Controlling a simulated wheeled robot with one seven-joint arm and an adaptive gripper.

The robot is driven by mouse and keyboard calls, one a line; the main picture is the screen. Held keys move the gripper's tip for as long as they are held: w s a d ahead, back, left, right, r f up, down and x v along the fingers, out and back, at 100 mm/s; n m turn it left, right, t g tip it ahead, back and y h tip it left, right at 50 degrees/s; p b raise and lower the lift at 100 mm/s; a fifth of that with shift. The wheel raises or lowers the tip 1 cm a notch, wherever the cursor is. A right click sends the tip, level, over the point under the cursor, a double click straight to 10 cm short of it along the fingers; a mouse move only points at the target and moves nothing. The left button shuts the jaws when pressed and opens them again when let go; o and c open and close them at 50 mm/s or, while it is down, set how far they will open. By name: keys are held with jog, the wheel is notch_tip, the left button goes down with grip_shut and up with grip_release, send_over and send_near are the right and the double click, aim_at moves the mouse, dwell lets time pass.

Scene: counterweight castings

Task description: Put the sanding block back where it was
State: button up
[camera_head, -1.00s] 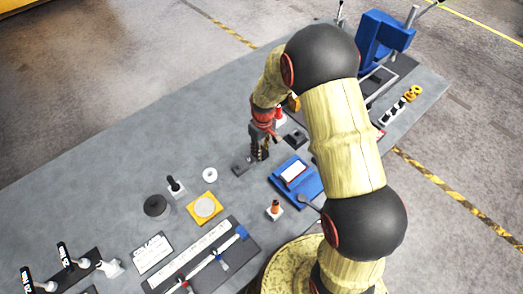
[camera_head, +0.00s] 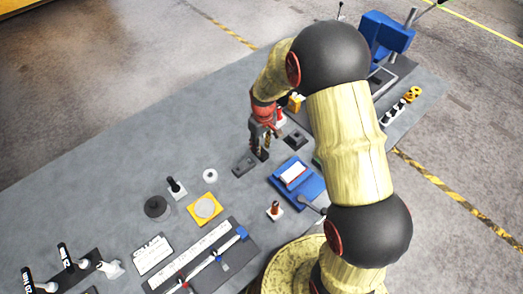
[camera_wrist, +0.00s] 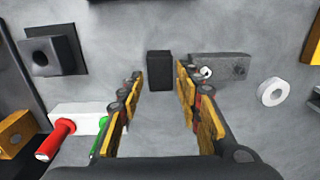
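A small dark block (camera_wrist: 160,70), which I take to be the sanding block, shows in the wrist view on the grey tabletop, just beyond and between my fingertips. A flat grey plate (camera_wrist: 225,67) lies close to its right, with a small light round spot on it. The plate also shows in the head view (camera_head: 243,164). My gripper (camera_wrist: 160,82) has its fingers spread, with visible gaps on both sides of the dark block. In the head view my gripper (camera_head: 261,148) points down beside the plate; its fingers largely hide the block there.
A black square piece with a knob (camera_wrist: 42,57), a white base (camera_wrist: 80,116) with red and green parts, and a white ring (camera_wrist: 272,92) stand around. A blue tray (camera_head: 310,189) with a white piece lies to the right. The far-left tabletop (camera_head: 130,150) is clear.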

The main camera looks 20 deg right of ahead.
notch_tip(320, 180, up, 9)
notch_tip(320, 180, up, 16)
jog(key=m+t, duration=0.2)
jog(key=t, duration=0.1)
send_over(262, 151)
jog(key=s, duration=0.9)
jog(key=s+r+m+t, duration=0.1)
jog(key=s+r, duration=0.2)
jog(key=s, duration=0.5)
jog(key=s+r+m+t, duration=0.1)
jog(key=s+r, duration=0.3)
jog(key=s, duration=0.4)
jog(key=shift+s+a+r+m+t+p, duration=0.15)
jog(key=shift+s+r+m+t+p, duration=0.15)
jog(key=shift+s+t, duration=0.1)
